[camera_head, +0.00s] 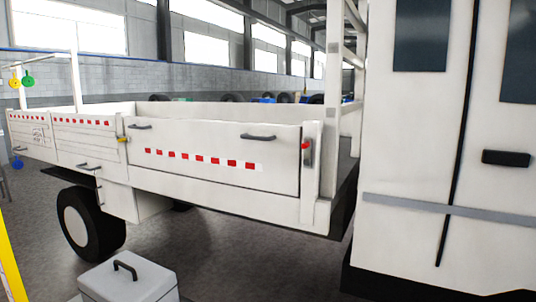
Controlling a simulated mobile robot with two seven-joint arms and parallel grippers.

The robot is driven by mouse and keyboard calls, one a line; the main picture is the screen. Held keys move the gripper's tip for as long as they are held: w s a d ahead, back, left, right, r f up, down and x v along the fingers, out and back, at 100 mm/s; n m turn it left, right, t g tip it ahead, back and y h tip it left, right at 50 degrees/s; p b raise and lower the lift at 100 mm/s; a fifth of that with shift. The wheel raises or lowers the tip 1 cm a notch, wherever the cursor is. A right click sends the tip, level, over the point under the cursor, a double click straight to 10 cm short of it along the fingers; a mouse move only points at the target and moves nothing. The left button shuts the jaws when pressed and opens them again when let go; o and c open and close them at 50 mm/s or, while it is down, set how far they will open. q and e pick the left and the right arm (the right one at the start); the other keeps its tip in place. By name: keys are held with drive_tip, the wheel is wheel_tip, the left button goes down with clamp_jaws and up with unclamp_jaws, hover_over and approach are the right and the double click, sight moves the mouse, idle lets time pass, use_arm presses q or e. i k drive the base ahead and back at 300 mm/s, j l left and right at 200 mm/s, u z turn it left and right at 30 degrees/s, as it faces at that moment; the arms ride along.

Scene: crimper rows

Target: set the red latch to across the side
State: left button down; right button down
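The red latch (305,146) is at the right end of the white truck bed's side panel (215,180), on the corner post. Its red part is small and sits at the top of a grey upright piece (307,156). It is too small to tell exactly which way the lever points. A yellow latch (122,139) sits at the left end of the same panel. The panel stands upright, in line with the post. Neither of my grippers is in view.
A white box with a dark handle (130,281) stands on the floor in front. A white vehicle body with doors (415,150) fills the right. A wheel (91,223) is under the bed. A yellow post (9,255) is at lower left. Grey floor (240,260) is clear between.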

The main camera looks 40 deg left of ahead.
sight(307, 145)
drive_tip(key=i+u, duration=0.2)
drive_tip(key=u, duration=0.25)
drive_tip(key=i+u, duration=0.2)
drive_tip(key=u, duration=0.25)
drive_tip(key=i+l+u, duration=0.15)
drive_tip(key=u, duration=0.3)
drive_tip(key=i+l+u, duration=0.2)
drive_tip(key=u, duration=0.2)
drive_tip(key=i+l+u, duration=0.4)
drive_tip(key=j, duration=0.1)
